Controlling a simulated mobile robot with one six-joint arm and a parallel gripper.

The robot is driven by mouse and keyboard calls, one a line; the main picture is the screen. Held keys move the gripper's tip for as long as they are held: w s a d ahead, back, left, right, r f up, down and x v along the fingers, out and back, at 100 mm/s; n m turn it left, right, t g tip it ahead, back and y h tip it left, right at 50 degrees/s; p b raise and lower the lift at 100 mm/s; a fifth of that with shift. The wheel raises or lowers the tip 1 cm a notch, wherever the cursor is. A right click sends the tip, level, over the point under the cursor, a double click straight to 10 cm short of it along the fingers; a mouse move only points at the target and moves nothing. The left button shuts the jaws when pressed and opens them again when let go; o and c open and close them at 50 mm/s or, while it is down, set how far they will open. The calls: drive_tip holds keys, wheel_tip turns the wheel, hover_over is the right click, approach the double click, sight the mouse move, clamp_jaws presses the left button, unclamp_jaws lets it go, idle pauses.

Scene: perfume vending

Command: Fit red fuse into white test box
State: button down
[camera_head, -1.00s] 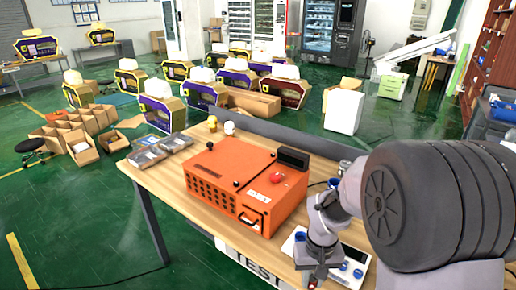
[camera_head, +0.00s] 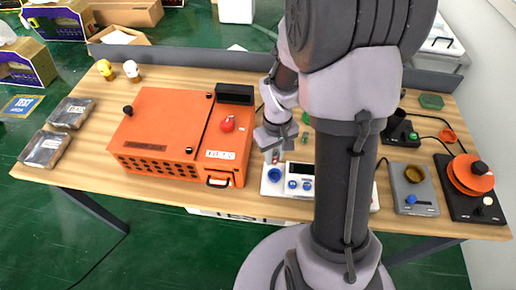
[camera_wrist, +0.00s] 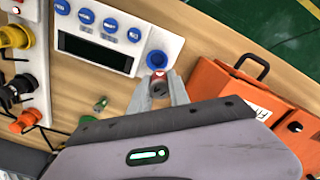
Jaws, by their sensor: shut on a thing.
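The white test box (camera_head: 319,172) lies near the table's front edge, partly hidden behind my arm in the head view. In the wrist view the test box (camera_wrist: 144,12) shows blue knobs, a dark display and a round blue socket (camera_wrist: 157,62) at its corner. My gripper (camera_wrist: 159,88) is shut on the red fuse (camera_wrist: 158,75), a small piece with a red top and grey body. The fuse is right beside the blue socket in that view; I cannot tell its height above it. In the head view my gripper (camera_head: 276,150) is just behind the box's left end.
An orange case (camera_head: 165,115) with a handle stands left of the test box. Small green pieces (camera_head: 304,138) lie on the table behind the box. A grey device (camera_head: 413,187) and a black base with orange discs (camera_head: 470,175) stand at the right.

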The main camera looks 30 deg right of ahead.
sight(276, 163)
drive_tip(key=shift+f, duration=0.15)
drive_tip(key=shift+s+d+f+b, duration=0.15)
drive_tip(key=shift+s+f+b, duration=0.15)
drive_tip(key=shift+b, duration=0.1)
wheel_tip(276, 163, down, 5)
drive_tip(key=b, duration=0.3)
drive_tip(key=shift+s+d+r+b, duration=0.1)
drive_tip(key=shift+r+b, duration=0.1)
drive_tip(key=shift+b, duration=0.2)
drive_tip(key=shift+f+b, duration=0.75)
drive_tip(key=shift+f, duration=0.05)
idle(0.5)
drive_tip(key=shift+r+p, duration=1.75)
drive_tip(key=shift+r, duration=0.4)
drive_tip(key=shift+f, duration=0.1)
